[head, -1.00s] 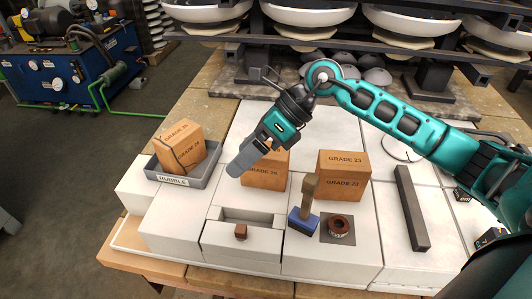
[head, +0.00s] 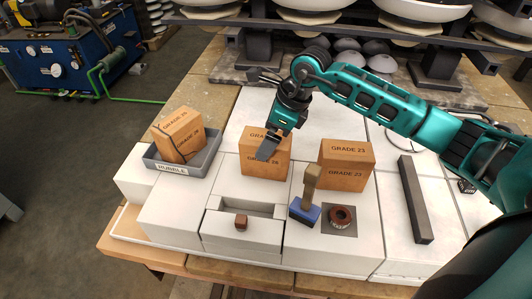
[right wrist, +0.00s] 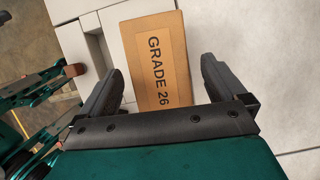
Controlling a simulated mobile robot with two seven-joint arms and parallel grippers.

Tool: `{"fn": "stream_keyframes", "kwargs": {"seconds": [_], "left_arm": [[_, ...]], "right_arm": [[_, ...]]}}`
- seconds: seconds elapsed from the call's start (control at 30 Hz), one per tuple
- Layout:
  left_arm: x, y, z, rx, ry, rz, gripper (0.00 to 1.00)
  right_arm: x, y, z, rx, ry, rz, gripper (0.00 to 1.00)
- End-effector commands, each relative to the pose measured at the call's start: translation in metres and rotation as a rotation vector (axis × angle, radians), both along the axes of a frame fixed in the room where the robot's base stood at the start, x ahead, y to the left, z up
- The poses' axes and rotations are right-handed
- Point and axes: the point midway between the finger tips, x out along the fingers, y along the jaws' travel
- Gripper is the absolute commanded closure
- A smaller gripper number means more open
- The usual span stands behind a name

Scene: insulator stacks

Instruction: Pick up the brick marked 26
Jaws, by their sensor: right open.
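The orange-brown brick marked GRADE 26 (head: 256,170) stands on the white blocks near the middle of the head view. My right gripper (head: 267,153) is above it and hides part of its upper face. In the right wrist view the same brick (right wrist: 158,40) shows its GRADE 26 label, and the open jaws of my right gripper (right wrist: 163,70) lie on either side of its near end. Gaps show between both fingers and the brick. The exact height of the fingers over it is hard to tell. My left gripper is not in view.
A brick marked GRADE 23 (head: 346,172) stands to the right.

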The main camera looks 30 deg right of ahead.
Motion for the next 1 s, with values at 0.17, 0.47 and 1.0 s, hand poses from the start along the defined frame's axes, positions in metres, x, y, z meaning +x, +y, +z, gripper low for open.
{"fn": "stream_keyframes", "kwargs": {"seconds": [0.17, 0.47, 1.0], "left_arm": [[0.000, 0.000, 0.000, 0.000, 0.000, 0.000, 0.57], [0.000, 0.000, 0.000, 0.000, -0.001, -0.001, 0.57], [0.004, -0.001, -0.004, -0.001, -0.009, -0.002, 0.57]], "right_arm": [[0.007, 0.011, -0.024, 0.003, 0.002, 0.000, 0.02], [0.009, 0.012, -0.030, 0.001, -0.001, 0.000, 0.02], [0.009, 0.012, -0.035, 0.002, -0.001, 0.000, 0.02]]}}
